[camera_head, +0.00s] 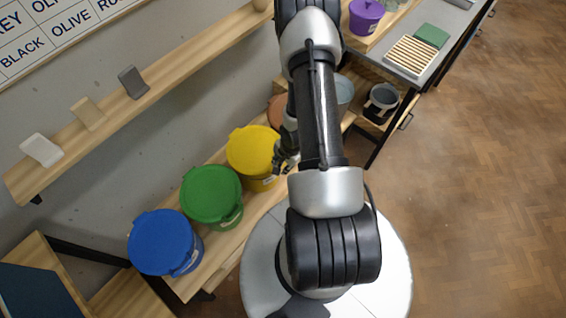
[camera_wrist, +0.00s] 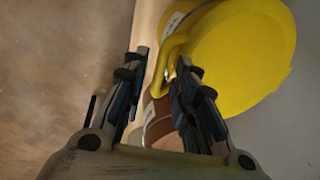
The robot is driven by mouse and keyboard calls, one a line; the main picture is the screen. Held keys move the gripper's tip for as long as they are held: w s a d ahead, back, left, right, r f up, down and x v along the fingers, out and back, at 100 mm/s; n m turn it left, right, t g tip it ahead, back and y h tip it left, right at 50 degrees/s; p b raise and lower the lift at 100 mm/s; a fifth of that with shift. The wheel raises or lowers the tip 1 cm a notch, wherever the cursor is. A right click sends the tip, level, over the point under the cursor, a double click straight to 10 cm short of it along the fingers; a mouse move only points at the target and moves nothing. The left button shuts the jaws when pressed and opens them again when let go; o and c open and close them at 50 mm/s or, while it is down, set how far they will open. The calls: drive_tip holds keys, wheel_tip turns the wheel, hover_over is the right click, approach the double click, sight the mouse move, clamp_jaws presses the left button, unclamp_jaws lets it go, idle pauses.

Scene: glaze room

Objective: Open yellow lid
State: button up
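The yellow lid (camera_head: 254,148) sits on a yellow bucket (camera_head: 262,184) on the wooden bench, and looks closed. In the wrist view the round yellow lid (camera_wrist: 235,55) fills the upper right, with a looped yellow tab (camera_wrist: 172,55) sticking out toward my gripper. My gripper (camera_head: 287,158) is at the right edge of the lid in the head view. In the wrist view my gripper (camera_wrist: 162,68) is open, its two fingers apart, with the tab showing between the fingertips, nearer the right finger. I cannot tell whether they touch. My right finger hides part of the bucket's side.
A green-lidded bucket (camera_head: 211,193) and a blue-lidded bucket (camera_head: 160,242) stand on the same bench toward the front left. An orange-brown container (camera_head: 277,108) is behind the yellow one, partly hidden by my arm. A wall shelf (camera_head: 150,95) runs above. The floor at right is clear.

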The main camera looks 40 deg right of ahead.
clamp_jaws()
idle(0.4)
drive_tip(key=shift+r, duration=0.1)
